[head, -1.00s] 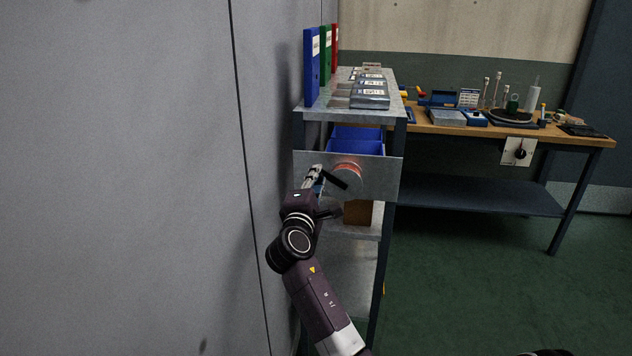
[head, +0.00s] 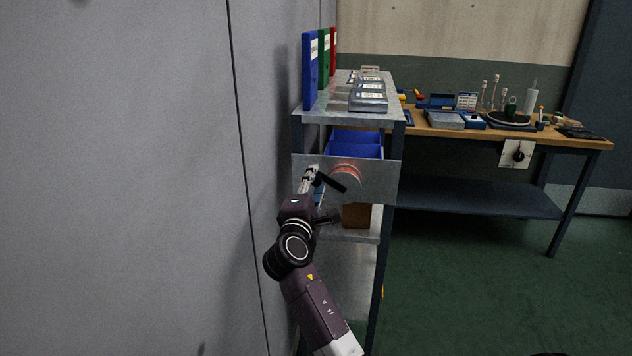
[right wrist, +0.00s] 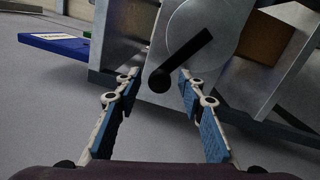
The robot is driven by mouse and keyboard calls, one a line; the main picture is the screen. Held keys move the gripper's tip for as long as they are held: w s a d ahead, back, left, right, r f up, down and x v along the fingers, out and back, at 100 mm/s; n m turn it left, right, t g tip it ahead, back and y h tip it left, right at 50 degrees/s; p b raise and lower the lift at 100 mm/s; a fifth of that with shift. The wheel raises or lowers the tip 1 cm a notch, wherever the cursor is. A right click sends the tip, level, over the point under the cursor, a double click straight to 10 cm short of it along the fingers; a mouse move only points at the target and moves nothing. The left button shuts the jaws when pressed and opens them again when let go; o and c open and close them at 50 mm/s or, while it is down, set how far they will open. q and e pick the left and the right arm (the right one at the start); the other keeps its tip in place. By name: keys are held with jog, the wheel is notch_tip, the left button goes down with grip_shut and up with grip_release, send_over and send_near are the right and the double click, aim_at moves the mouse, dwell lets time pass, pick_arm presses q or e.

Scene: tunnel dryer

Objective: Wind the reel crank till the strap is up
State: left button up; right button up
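The reel (head: 346,176) is a round drum with an orange-red band on a grey metal plate (head: 382,180) at the front of the shelf rack. Its black crank (head: 330,183) slants across the front; in the right wrist view the crank arm (right wrist: 185,57) runs down left to a dark round knob (right wrist: 159,79). My right gripper (head: 313,172) is at the crank's upper left end in the head view. In the right wrist view my right gripper (right wrist: 158,77) is open, with a finger on each side of the knob and visible gaps. The strap's free end cannot be made out. My left gripper is out of view.
A grey wall (head: 130,180) stands close on the left of my arm. The rack's top shelf (head: 350,115) holds binders (head: 310,70) and clear-lidded boxes (head: 368,97). Blue bins (head: 355,140) sit behind the plate. A workbench (head: 560,137) stands at right; the green floor is clear.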

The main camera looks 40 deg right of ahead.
jog(key=v, duration=1.1)
dwell(0.3)
